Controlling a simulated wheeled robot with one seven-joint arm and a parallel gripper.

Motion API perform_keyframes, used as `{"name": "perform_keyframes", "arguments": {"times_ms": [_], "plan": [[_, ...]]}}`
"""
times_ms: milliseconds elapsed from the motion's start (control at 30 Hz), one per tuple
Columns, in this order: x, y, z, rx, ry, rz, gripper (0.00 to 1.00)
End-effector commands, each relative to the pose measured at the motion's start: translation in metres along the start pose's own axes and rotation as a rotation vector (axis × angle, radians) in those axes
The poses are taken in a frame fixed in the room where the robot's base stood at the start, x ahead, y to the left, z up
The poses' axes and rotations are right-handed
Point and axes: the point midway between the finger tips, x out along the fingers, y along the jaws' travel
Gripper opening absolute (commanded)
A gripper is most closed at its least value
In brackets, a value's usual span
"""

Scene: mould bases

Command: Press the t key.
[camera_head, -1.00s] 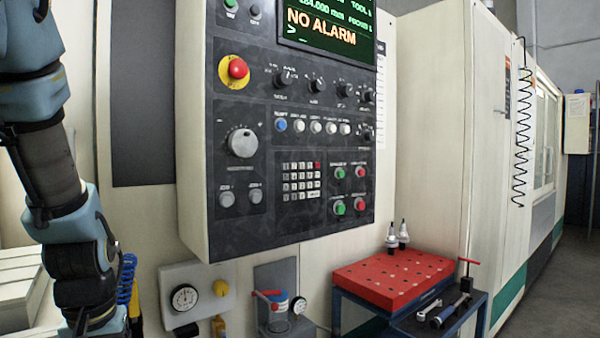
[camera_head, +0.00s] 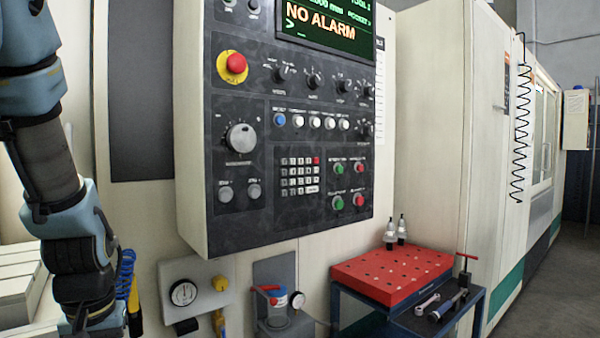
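The control panel (camera_head: 225,180) of a machine fills the middle of the head view. Its keypad (camera_head: 300,175) is a small block of mostly pale keys with one red key at its upper right. The key letters are too small to read, so I cannot tell which is the t key. The screen (camera_head: 325,22) above shows "NO ALARM" and a prompt. My arm hangs down the left edge of the view, left of the panel. My gripper is below the bottom edge and out of view.
A red emergency button (camera_head: 236,63) on a yellow ring, a large dial (camera_head: 241,138) and green and red buttons surround the keypad.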

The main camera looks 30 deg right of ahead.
Motion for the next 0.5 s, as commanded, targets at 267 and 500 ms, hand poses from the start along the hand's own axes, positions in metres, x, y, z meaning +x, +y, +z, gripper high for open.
{"name": "perform_keyframes", "arguments": {"times_ms": [267, 500], "plan": [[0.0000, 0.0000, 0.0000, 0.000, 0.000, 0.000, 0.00], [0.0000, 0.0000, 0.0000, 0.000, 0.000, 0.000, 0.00]]}}
